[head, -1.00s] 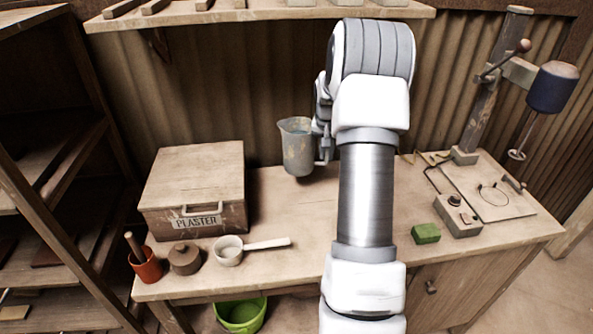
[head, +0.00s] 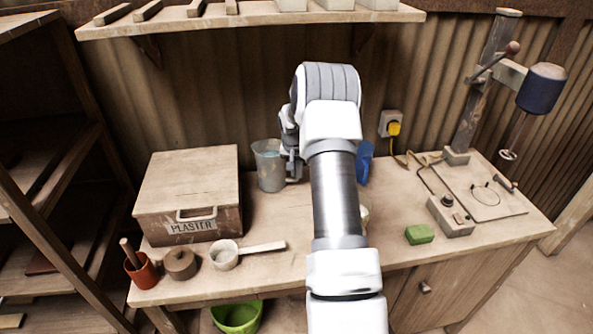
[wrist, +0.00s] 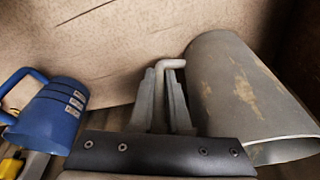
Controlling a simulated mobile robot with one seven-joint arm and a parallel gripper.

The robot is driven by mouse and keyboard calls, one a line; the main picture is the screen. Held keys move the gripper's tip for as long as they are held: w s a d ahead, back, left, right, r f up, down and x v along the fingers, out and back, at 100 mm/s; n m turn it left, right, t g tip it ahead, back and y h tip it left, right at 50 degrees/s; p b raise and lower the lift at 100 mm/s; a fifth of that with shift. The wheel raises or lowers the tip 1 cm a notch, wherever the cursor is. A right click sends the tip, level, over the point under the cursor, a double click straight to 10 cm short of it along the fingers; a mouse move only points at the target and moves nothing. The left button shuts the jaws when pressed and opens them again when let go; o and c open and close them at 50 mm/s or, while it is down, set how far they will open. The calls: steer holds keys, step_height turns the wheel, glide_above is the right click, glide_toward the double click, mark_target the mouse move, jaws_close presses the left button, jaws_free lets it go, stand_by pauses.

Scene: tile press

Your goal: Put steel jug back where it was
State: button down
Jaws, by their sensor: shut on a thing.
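The steel jug (head: 268,168) is grey and upright at the back of the bench, right of the plaster box. Something bluish shows inside its rim. My gripper (head: 292,166) is at the jug's right side. In the wrist view the gripper (wrist: 165,98) is shut on the jug's handle, and the jug (wrist: 235,85) fills the right side, with pale brown smears on its wall. I cannot tell whether the jug's base touches the bench.
A blue jug (head: 365,162) stands right of my arm; it also shows in the wrist view (wrist: 48,115). The plaster box (head: 188,190) is to the left. A shelf (head: 250,17) hangs above.

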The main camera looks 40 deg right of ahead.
steer(key=shift+w, duration=0.1)
steer(key=c, duration=1.3)
jaws_free()
steer(key=shift+f, duration=0.15)
steer(key=o, duration=0.4)
steer(key=shift+r, duration=0.2)
